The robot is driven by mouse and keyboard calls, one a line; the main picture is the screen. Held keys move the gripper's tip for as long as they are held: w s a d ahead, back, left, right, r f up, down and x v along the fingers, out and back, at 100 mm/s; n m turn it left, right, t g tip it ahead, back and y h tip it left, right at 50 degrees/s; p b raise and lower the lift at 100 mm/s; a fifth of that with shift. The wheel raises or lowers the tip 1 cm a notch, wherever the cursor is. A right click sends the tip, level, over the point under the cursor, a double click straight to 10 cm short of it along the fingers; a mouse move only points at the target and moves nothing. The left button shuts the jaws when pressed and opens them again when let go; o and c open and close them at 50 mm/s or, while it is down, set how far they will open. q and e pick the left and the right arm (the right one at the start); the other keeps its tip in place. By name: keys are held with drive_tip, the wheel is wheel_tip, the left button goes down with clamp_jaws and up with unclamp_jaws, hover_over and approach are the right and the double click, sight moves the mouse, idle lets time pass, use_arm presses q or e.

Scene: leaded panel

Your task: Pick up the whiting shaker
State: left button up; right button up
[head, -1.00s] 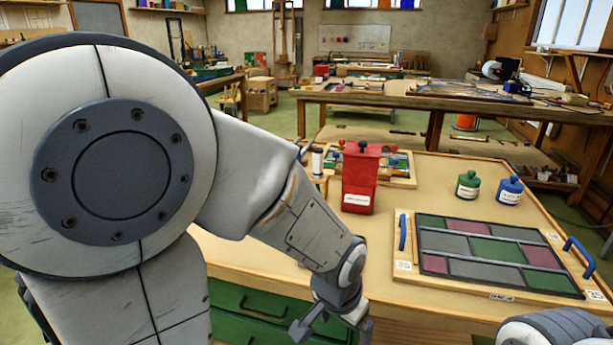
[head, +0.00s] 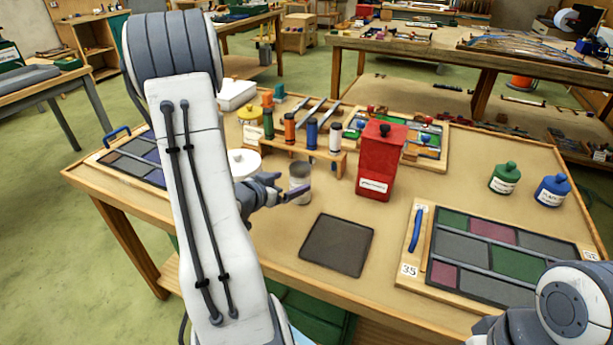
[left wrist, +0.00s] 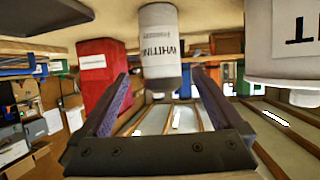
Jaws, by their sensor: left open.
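The whiting shaker (head: 300,174) is a small pale cylinder with a grey top, standing upright on the bench left of the red box. In the left wrist view the shaker (left wrist: 158,40) appears upside down, with WHITING on its label. My left gripper (head: 284,190) is open and low beside the shaker, partly covering its lower side in the head view. In the left wrist view its two fingers (left wrist: 160,88) point at the shaker, which shows between and beyond the tips. I cannot tell whether they touch. My right arm shows at the lower right, but its gripper is out of view.
A white lidded tub (head: 243,163) stands close left of the shaker. A red box (head: 381,165) is to its right, and a rack of bottles (head: 296,140) is behind. A dark flat mat (head: 337,245) lies in front. A glass panel (head: 490,250) is at right.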

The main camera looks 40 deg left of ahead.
sight(294, 179)
use_arm(q)
drive_tip(key=x, duration=0.4)
drive_tip(key=shift+w+a, duration=0.2)
drive_tip(key=shift+f+p+x, duration=0.15)
drive_tip(key=shift+p+x, duration=0.1)
drive_tip(key=shift+x, duration=1.1)
drive_tip(key=shift+f+p+x, duration=0.15)
drive_tip(key=shift+p+x, duration=0.05)
drive_tip(key=shift+x, duration=1.15)
drive_tip(key=shift+s, duration=0.15)
clamp_jaws()
drive_tip(key=shift+r, duration=0.1)
